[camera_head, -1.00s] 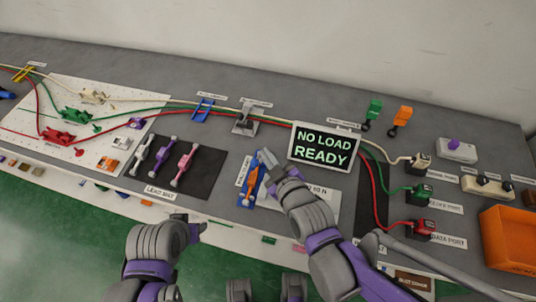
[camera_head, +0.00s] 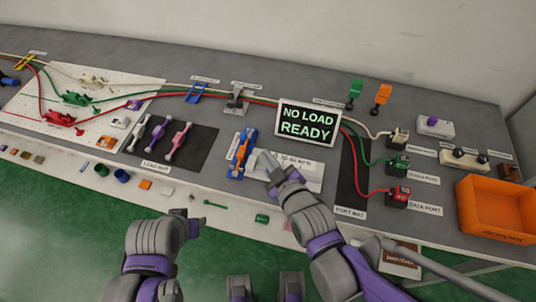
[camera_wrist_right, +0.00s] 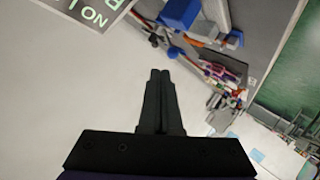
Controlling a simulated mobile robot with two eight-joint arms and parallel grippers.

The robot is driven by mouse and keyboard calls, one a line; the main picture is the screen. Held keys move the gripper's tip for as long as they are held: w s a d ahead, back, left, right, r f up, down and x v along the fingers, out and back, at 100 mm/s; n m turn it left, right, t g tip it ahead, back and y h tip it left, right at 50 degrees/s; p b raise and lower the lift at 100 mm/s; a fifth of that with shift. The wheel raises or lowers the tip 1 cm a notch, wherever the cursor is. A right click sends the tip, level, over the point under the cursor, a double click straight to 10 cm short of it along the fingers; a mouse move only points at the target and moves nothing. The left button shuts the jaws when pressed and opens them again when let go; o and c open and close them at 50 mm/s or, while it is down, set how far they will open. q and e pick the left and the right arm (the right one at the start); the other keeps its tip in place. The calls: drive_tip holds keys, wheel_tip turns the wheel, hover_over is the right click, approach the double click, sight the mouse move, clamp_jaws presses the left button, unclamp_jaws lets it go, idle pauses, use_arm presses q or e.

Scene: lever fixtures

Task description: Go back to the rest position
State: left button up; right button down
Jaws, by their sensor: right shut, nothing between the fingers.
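My right gripper (camera_head: 268,163) is shut and empty, above the bench just right of the blue fixture (camera_head: 233,172) with the orange lever (camera_head: 243,146). In the right wrist view, the two dark fingers (camera_wrist_right: 158,75) are together, with the blue fixture (camera_wrist_right: 181,14) beyond them. My left gripper (camera_head: 194,229) is low in the head view, in front of the bench edge and apart from everything on it. Its fingers are too small to read.
The display (camera_head: 307,121) reads "NO LOAD READY" and stands just behind my right gripper. A dark mat (camera_head: 200,152) with several levers lies to the left. An orange bin (camera_head: 497,208) is at right. Green floor shows in front of the bench.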

use_arm(q)
drive_tip(key=shift+w, duration=0.2)
use_arm(e)
drive_tip(key=shift+w, duration=0.15)
use_arm(q)
wheel_tip(320, 180, up, 7)
drive_tip(key=w+p, duration=0.1)
drive_tip(key=p, duration=0.5)
drive_tip(key=shift+w+r, duration=0.2)
drive_tip(key=shift+w, duration=0.05)
use_arm(e)
drive_tip(key=s+d+m+g+h, duration=0.5)
drive_tip(key=s+d+m+g, duration=0.3)
drive_tip(key=s+d, duration=0.4)
drive_tip(key=d+r+m, duration=0.1)
drive_tip(key=d, duration=0.2)
drive_tip(key=shift+d, duration=0.3)
